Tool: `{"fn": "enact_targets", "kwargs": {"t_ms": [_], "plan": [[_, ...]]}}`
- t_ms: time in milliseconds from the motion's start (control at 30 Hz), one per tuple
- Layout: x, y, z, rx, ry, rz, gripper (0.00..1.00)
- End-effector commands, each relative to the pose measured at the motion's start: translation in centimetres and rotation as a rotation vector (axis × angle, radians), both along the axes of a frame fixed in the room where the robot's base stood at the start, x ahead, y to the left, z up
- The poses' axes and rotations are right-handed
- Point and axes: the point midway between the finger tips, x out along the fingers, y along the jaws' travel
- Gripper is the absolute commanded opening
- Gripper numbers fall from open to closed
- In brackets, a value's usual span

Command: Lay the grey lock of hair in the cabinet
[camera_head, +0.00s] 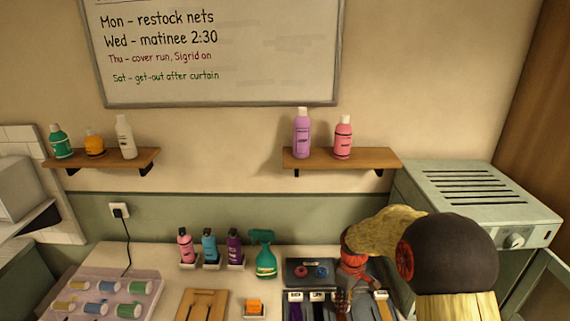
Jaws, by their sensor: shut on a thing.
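My gripper (346,296) is low over the right part of a dark tray (284,272) on the counter. It is shut, seemingly on a lock of hair; my wrist hides most of it, and I cannot tell the lock's colour. Dark locks (318,309) and a blond lock (383,307) lie in the tray under small labels. No grey lock can be made out clearly. A pale green metal cabinet (428,180) with a slotted top and a knob stands at the right. Its door (549,292) seems to stand open; my arm hides much of the front.
Several bottles (208,247) and a green spray bottle (265,254) stand behind the tray. A roller tray (90,287), a wooden stand (203,304) and an orange item (254,307) are to the left. Wall shelves (340,158) with bottles hang above.

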Motion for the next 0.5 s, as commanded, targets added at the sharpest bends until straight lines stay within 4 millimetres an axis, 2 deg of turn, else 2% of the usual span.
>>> {"fn": "enact_targets", "kwargs": {"t_ms": [300,500], "plan": [[-0.2,0.0,0.8,-0.007,0.012,-0.512,0.00],[-0.1,0.0,1.6,-0.008,0.009,-0.733,0.00]]}}
